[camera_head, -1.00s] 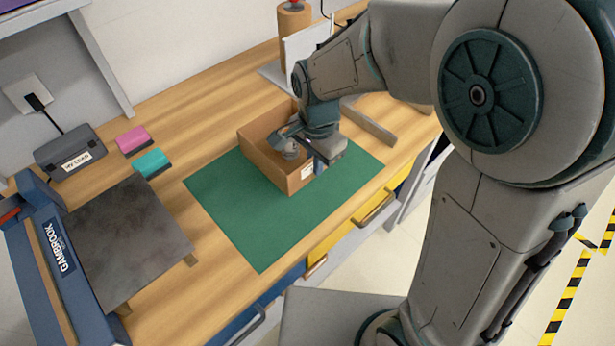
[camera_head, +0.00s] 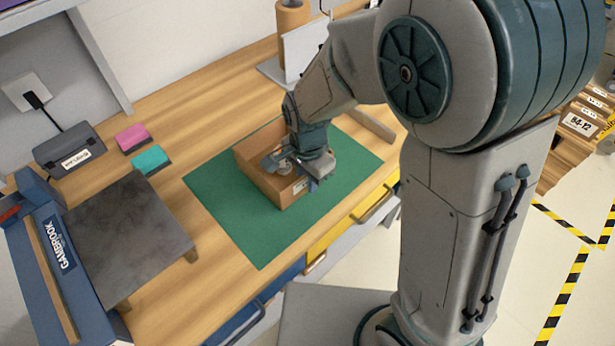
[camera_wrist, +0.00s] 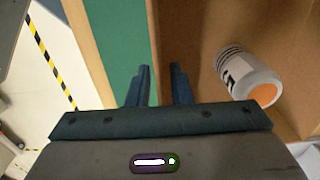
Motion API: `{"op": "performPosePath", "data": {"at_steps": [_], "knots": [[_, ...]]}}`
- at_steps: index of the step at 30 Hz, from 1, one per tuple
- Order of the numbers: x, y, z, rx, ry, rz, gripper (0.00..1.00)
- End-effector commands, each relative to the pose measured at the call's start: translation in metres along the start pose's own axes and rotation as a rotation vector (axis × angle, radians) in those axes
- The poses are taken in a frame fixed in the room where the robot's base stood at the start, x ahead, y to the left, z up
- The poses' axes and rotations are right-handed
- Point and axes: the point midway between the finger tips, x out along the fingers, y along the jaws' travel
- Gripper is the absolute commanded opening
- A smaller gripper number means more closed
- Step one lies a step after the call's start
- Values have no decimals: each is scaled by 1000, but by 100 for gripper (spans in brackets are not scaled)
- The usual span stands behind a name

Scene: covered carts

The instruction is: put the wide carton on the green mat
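The wide carton (camera_head: 256,181) is an open brown box within the outline of the green mat (camera_head: 230,228) in the head view; I cannot tell whether its base touches the mat. My gripper (camera_head: 303,178) is over its right side. In the wrist view, the fingers (camera_wrist: 160,78) stand on either side of one carton wall, close together, and appear shut on it. A white bottle with an orange end (camera_wrist: 246,80) lies inside the carton.
A dark plate (camera_head: 128,235) on a blue GAMBROOK machine (camera_head: 58,250) stands left of the mat. Pink (camera_head: 132,138) and teal (camera_head: 150,160) blocks and a grey box (camera_head: 70,150) lie behind. A brown roll and white panel (camera_head: 303,50) stand at the back.

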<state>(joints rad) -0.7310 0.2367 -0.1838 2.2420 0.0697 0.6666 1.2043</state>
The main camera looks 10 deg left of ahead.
Motion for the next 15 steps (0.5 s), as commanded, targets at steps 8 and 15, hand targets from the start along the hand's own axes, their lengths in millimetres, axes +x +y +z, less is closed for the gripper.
{"op": "performPosePath", "data": {"at_steps": [8,15], "knots": [[-1,0,0,0,0,0,25],[-23,-1,0,-2,1,-5,25]]}}
